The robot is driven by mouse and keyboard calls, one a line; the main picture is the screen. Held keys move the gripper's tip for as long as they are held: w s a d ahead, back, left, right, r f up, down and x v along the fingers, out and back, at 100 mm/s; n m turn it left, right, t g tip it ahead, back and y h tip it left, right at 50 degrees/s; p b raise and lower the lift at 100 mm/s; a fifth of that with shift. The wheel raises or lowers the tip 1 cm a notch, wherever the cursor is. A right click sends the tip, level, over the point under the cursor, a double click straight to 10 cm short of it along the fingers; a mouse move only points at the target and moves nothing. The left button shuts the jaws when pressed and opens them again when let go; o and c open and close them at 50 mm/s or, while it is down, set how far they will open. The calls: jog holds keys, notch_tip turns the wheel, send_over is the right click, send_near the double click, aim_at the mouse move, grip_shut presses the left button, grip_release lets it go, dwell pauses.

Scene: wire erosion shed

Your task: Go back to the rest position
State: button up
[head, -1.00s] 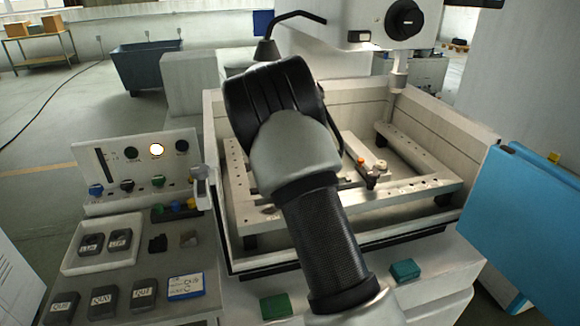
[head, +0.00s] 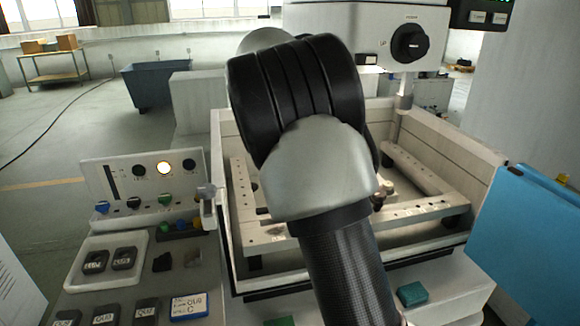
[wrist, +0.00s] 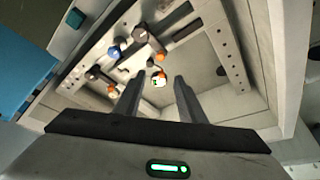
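My gripper (wrist: 157,90) shows in the wrist view with its two dark fingers apart and nothing between them. It points down into the machine's open work tank (wrist: 255,75), above the metal frame inside. Several small parts with orange, white and blue knobs (wrist: 140,35) sit on the frame beyond the fingertips. In the head view my arm (head: 310,170) covers the middle of the tank (head: 230,215) and hides my gripper. The frame (head: 415,211) shows on the right side of the arm.
A control panel (head: 140,180) with knobs stands left of the tank. Below it are a white tray (head: 72,270) with dark blocks and a labelled card (head: 188,307). A blue panel (head: 525,240) is at the right. The machine head (head: 370,35) overhangs the tank's back.

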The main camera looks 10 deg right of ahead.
jog(key=shift+v, duration=1.1)
